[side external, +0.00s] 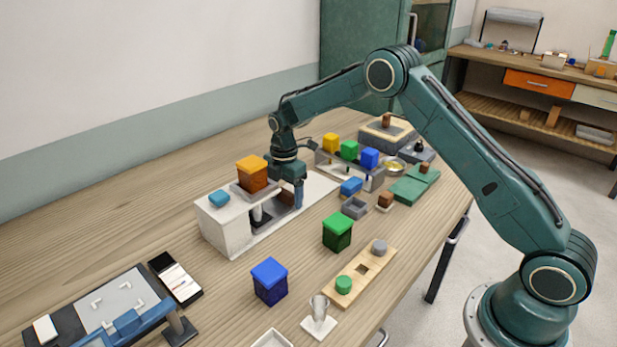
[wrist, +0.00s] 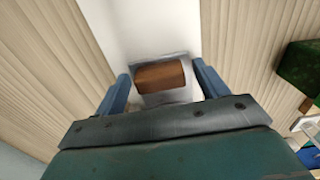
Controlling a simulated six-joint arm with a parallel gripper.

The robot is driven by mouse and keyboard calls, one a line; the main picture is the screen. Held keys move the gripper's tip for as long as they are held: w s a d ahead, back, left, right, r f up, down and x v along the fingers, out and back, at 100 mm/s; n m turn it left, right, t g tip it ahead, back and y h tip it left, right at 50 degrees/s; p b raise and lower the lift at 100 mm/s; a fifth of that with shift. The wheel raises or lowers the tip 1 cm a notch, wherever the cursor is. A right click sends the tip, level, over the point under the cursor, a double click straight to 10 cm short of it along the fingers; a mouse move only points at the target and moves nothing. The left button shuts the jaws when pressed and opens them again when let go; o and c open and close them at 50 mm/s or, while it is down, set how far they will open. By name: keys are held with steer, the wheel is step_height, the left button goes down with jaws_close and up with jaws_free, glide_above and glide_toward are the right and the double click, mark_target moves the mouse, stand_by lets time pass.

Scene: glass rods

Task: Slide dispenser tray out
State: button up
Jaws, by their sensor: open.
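The dispenser (side external: 222,230) is a white block-like body on the table with a blue button-like piece on top and an orange-brown box in a grey holder. A grey tray (wrist: 165,97) with a brown block (wrist: 160,77) shows in the wrist view, over the white base. My gripper (side external: 288,200) is at the right side of the dispenser, pointing down. In the wrist view its two blue fingers (wrist: 162,88) are apart, one on each side of the brown block, with visible gaps. The lower tray is partly hidden by the gripper in the side view.
A green box (side external: 337,231) and a blue box (side external: 269,282) stand in front of the dispenser. A rack with yellow, green and blue boxes (side external: 349,152) stands behind to the right. A wooden board (side external: 361,268) lies near the front edge. Bare table lies behind the dispenser.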

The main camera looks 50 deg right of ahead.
mark_target(321, 181)
steer(key=shift+c, duration=0.2)
steer(key=c, duration=1.3)
steer(key=d, duration=1.4)
steer(key=shift+d, duration=0.35)
steer(key=shift+c, duration=0.2)
steer(key=o, duration=1.4)
steer(key=shift+r, duration=0.2)
